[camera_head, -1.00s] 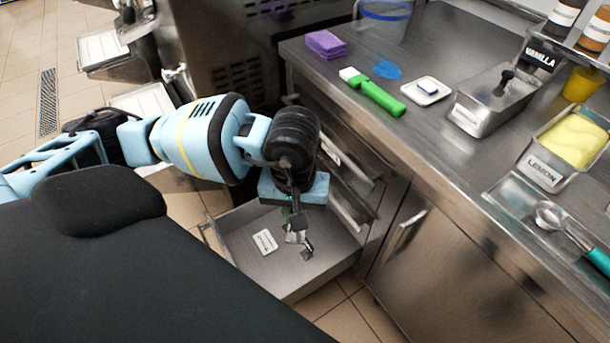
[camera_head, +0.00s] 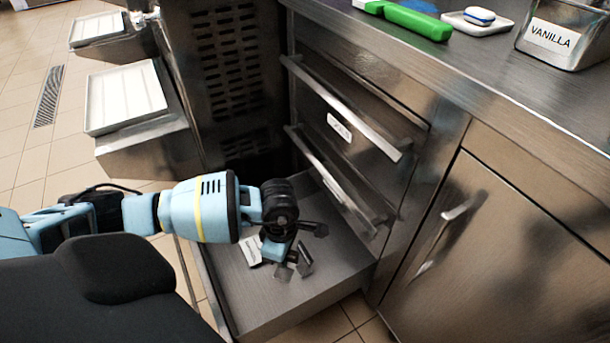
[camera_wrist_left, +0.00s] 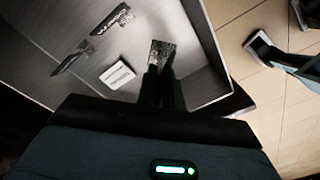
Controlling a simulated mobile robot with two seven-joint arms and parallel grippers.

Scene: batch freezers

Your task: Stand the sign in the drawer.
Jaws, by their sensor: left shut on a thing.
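The open metal drawer (camera_head: 335,272) stands low beneath the counter. My left gripper (camera_head: 281,260) is inside it, pointing down. In the left wrist view its dark fingers (camera_wrist_left: 163,82) are shut on a small grey speckled plate, apparently the sign (camera_wrist_left: 162,53). In the head view the sign (camera_head: 284,272) shows just below the gripper. I cannot tell whether it touches the drawer floor. A white labelled piece (camera_wrist_left: 117,75) lies on the drawer floor. Two other small dark plates (camera_wrist_left: 112,20) (camera_wrist_left: 70,62) are in the drawer. My right gripper is out of view.
Closed drawers with bar handles (camera_head: 345,108) rise beside the open drawer. A closed cabinet door (camera_head: 500,255) is to the right. The counter above holds a green-handled tool (camera_head: 415,22) and a vanilla tub (camera_head: 560,40). Tiled floor lies left of the drawer.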

